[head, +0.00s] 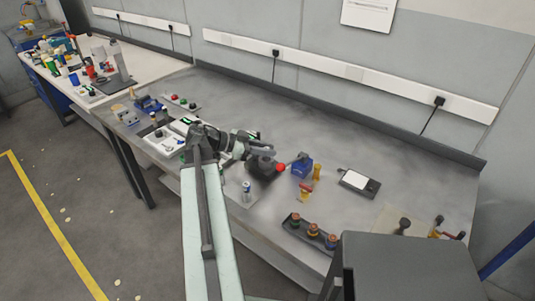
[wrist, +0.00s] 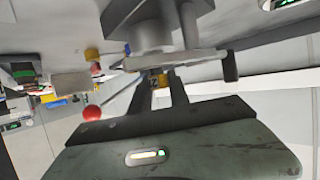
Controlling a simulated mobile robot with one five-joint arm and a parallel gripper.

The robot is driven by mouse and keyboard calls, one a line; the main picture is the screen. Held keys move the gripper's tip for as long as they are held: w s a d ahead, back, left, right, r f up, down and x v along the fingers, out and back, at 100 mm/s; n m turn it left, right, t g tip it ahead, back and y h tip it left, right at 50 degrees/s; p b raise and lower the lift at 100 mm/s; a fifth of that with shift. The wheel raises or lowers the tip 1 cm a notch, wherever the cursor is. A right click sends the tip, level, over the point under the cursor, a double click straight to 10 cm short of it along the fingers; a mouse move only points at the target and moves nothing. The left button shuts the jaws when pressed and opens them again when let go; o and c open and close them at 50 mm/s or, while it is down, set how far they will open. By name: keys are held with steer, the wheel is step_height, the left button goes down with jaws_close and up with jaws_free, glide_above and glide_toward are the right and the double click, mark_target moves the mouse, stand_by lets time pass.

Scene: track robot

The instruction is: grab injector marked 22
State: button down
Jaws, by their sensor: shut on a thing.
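My gripper (wrist: 162,78) is at the lower middle of the wrist view, with two dark fingers close together. It is shut on a small brass-coloured part (wrist: 160,81), mostly hidden between the fingers. A grey plate and cylinder (wrist: 152,35) are just beyond the fingertips. In the head view my gripper (head: 262,153) is over the bench, above a dark grey fixture (head: 263,168) beside a red ball knob (head: 281,168). Several injector-like parts with coloured rings (head: 312,231) stand in a dark tray (head: 290,228). No number 22 is readable in either view.
A blue block (head: 302,166) and yellow-orange pieces (head: 317,172) stand right of the fixture. The bench (head: 400,160) is clear toward the back.

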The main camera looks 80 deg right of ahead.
step_height(320, 180, up, 10)
steer(key=p, duration=1)
steer(key=shift+r, duration=0.15)
